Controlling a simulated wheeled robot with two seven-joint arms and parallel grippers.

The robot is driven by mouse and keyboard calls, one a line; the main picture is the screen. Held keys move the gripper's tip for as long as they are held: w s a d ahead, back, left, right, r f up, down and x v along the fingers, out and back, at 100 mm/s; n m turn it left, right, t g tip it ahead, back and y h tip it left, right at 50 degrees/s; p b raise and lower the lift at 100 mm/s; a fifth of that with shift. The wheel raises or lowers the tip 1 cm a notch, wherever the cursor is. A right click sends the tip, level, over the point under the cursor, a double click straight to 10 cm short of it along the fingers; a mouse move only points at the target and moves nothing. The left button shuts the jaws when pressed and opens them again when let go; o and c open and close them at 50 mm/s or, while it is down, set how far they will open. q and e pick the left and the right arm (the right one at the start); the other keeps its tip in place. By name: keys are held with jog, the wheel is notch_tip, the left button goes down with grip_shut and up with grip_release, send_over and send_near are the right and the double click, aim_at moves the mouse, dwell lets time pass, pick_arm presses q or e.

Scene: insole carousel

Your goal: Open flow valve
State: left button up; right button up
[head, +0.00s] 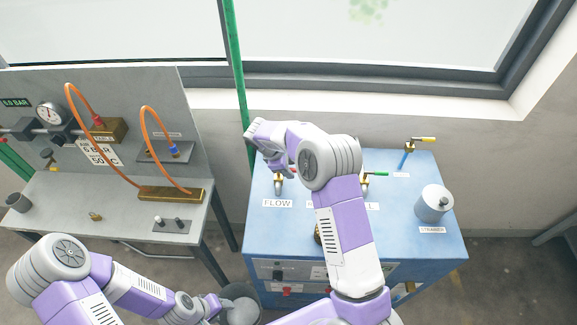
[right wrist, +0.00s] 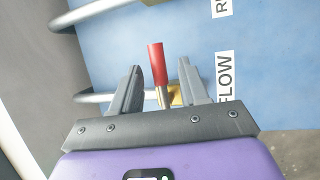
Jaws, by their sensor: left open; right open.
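The flow valve shows in the right wrist view as a red lever handle (right wrist: 157,66) on a metal stem, beside the FLOW label (right wrist: 226,76). My right gripper (right wrist: 161,72) is open, with one finger on each side of the red handle. A gap shows between each finger and the handle. In the head view my right gripper (head: 279,178) is over the left part of the blue cabinet, above the FLOW label (head: 277,203), and my wrist hides most of the valve. My left gripper (head: 212,305) is low, between the bench and the cabinet; its fingers are hard to make out.
The blue cabinet (head: 437,245) also carries a green-handled valve (head: 379,174), a yellow-handled valve (head: 422,140) and a grey strainer (head: 434,204). Metal rails (right wrist: 100,97) run beside the flow valve. A grey bench (head: 95,213) with gauge and orange hoses stands at the left.

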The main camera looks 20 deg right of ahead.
jog(key=shift+f, duration=0.1)
jog(key=shift+c, duration=0.2)
grip_shut()
